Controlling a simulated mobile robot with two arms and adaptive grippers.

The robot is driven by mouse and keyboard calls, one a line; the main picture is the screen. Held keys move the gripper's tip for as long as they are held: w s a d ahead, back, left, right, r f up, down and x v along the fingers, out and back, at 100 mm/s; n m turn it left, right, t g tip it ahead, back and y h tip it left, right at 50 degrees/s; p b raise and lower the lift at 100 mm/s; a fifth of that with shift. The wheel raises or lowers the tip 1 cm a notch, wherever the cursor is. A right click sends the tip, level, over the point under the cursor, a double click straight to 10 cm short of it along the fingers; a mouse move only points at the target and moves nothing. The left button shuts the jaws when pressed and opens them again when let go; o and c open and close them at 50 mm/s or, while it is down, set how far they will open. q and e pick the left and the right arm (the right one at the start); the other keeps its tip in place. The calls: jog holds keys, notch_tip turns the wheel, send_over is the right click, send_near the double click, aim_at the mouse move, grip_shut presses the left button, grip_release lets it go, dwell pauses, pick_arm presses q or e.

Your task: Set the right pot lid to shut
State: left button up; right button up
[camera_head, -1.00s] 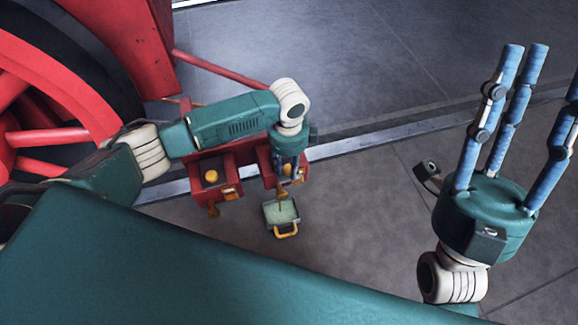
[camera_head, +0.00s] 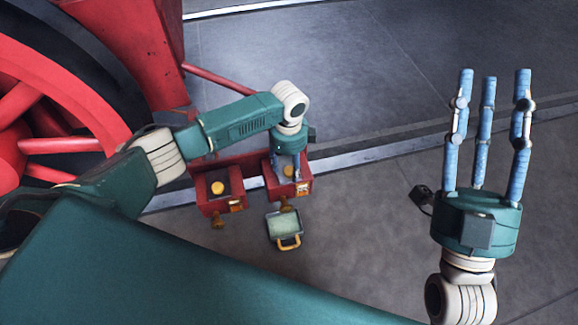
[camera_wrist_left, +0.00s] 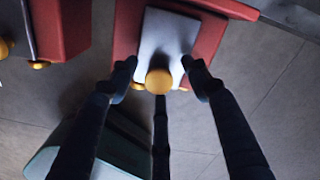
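In the left wrist view, a flat grey lid (camera_wrist_left: 165,38) with a round yellow knob (camera_wrist_left: 159,81) shows over the red pot. The left gripper's dark fingers (camera_wrist_left: 160,86) are spread around the knob, with gaps visible beside it. I cannot tell the lid's exact angle. The left pot (camera_head: 208,207) shows a yellow knob. My right gripper (camera_head: 494,77) is open, empty and points up at the right.
A green tray-like box (camera_head: 284,225) with a yellow handle sits just in front of the right pot. A large red wheel (camera_head: 60,146) stands at the left. A metal rail (camera_head: 345,148) runs across behind the pots.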

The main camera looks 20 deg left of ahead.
aim_at(289, 169)
pick_arm(q)
jog(key=shift+r, duration=0.1)
notch_tip(289, 169, up, 12)
dwell(0.5)
